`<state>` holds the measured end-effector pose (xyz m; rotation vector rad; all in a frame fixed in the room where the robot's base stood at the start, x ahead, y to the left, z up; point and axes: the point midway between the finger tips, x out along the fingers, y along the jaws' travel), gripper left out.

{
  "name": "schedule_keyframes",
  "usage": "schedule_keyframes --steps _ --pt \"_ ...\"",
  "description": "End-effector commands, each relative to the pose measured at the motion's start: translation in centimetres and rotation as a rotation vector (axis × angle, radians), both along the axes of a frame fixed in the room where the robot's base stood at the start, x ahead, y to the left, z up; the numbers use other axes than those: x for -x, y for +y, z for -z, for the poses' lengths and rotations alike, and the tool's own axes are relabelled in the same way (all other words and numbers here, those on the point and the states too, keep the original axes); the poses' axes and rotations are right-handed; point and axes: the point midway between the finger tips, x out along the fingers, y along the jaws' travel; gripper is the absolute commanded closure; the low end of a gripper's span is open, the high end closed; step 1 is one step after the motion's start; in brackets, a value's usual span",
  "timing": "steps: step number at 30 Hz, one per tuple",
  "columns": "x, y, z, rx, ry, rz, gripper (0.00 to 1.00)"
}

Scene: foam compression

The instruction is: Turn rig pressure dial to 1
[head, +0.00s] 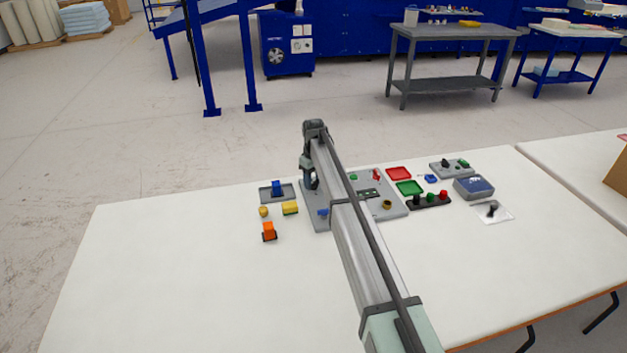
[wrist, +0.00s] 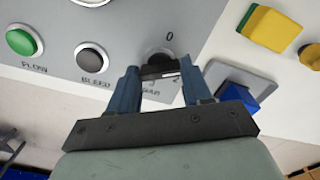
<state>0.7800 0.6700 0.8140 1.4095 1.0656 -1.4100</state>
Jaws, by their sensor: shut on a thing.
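The grey rig panel (head: 392,210) lies on the white table, partly hidden behind my arm in the head view. In the wrist view, the black dial (wrist: 157,67) sits on the panel (wrist: 62,25) with a "0" printed beyond it. The label on its near side is partly hidden. My gripper (wrist: 160,74) has its blue fingers on either side of the dial's knob and is shut on it. I cannot tell for sure where the dial points. In the head view my gripper (head: 311,184) is at the panel's left part, and the dial is hidden there.
In the wrist view, a green FLOW button (wrist: 20,42) and a black BLEED knob (wrist: 91,57) are left of the dial. A blue block (wrist: 237,97) on a grey plate and a yellow block (wrist: 270,28) are right.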

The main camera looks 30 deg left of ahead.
Motion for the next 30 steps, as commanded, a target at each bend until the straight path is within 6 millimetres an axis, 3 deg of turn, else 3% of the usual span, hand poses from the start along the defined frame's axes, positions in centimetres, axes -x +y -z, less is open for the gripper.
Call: schedule_keyframes --steps 14,15,23,30 --pt "-0.02 0.02 -0.04 -0.001 0.0 -0.015 0.82" --pt "-0.02 0.02 -0.04 -0.001 0.0 -0.015 0.5" --pt "-0.01 0.01 -0.02 0.0 0.0 -0.015 0.26" --pt "0.0 0.01 -0.06 0.0 0.0 -0.015 0.26"
